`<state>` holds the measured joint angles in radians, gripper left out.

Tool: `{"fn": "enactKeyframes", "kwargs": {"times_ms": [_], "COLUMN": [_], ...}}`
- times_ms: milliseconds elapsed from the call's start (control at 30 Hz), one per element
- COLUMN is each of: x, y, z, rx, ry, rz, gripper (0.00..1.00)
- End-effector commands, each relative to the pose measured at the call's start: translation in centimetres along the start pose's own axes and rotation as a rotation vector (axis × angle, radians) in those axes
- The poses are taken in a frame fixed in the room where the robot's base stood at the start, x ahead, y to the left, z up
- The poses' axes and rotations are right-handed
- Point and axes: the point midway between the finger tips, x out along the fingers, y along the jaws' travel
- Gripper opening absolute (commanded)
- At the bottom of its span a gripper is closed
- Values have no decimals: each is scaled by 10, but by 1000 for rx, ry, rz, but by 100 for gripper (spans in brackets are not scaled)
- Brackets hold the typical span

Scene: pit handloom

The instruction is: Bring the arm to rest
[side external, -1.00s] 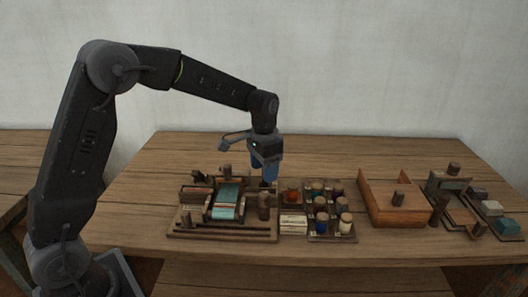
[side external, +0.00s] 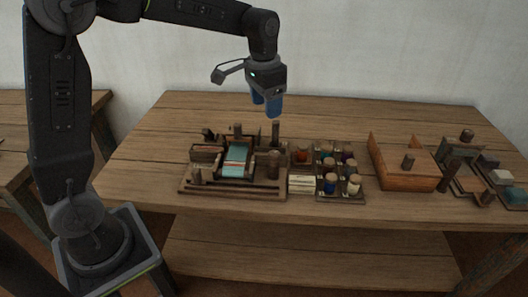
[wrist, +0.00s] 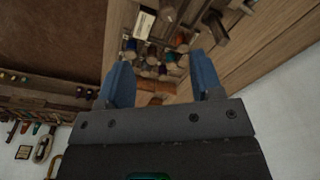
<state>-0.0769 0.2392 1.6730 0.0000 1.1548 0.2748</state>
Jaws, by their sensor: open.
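My gripper (side external: 266,104) has blue fingers and hangs above the back of the wooden table, behind and above the loom's right side. In the wrist view my gripper (wrist: 160,85) shows its two fingers wide apart with nothing between them. The small handloom (side external: 235,172) sits on the table with a teal and pale cloth on it. A dark upright peg (side external: 275,133) stands at the loom's back right, below the fingers and apart from them.
A rack of corked bobbins or jars (side external: 340,190) stands right of the loom, beside a pale stack (side external: 301,184). An open wooden box (side external: 408,181) and a dark frame with blocks (side external: 463,181) lie farther right. The table (side external: 340,116) is clear along its back.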

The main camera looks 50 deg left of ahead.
Motion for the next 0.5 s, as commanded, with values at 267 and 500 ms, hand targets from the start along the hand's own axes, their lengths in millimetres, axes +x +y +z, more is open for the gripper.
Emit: {"fn": "enactKeyframes", "kwargs": {"times_ms": [267, 500], "x": [-51, -54], "y": [36, 62], "z": [89, 165], "rx": [-79, -146], "ry": [174, 317], "rz": [-33, -41], "gripper": [60, 60]}}
